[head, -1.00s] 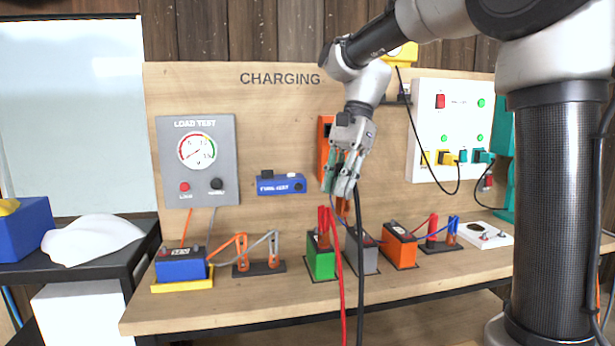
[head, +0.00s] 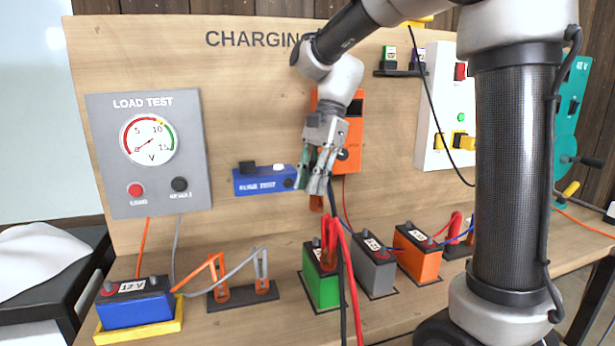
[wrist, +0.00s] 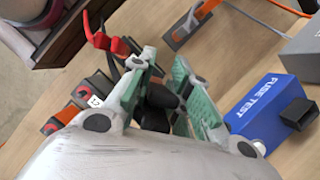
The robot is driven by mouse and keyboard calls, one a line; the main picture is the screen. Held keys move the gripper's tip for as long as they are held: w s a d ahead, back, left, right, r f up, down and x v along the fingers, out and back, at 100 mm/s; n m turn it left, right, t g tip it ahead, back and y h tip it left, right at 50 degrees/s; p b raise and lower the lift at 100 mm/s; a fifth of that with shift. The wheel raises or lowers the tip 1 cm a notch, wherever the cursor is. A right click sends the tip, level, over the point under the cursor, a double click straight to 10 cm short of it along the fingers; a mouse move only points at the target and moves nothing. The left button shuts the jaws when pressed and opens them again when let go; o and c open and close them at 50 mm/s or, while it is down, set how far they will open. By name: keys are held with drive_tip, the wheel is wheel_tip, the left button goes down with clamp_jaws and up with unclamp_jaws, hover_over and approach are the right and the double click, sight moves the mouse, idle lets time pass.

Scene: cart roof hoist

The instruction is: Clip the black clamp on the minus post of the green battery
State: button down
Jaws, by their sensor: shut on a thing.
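The green battery (head: 321,289) stands on the bench, left of a grey battery (head: 373,272). A red clamp (head: 329,238) stands upright on it, its red cable running down the front. My gripper (head: 317,187) is above and behind the red clamp in the head view, apart from the battery. It is shut on the black clamp (wrist: 160,98), dark between the green-padded fingers in the wrist view. The black cable (head: 341,290) hangs down in front of the batteries. The minus post is not clearly visible behind the clamp and cables. The red clamp also shows in the wrist view (wrist: 98,36).
An orange battery (head: 416,255) stands further right. The blue fuse tester (head: 262,181) is on the board, left of my gripper. An orange charger (head: 352,130) is behind it. A clamp stand (head: 243,296) is left of the green battery. A blue battery (head: 134,304) sits far left.

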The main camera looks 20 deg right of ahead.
sight(313, 199)
drive_tip(key=shift+s+a, duration=0.1)
idle(0.3)
drive_tip(key=shift+f, duration=2.9)
drive_tip(key=shift+f, duration=1.6)
drive_tip(key=c, duration=1.3)
unclamp_jaws()
drive_tip(key=shift+o, duration=0.2)
drive_tip(key=v, duration=1.2)
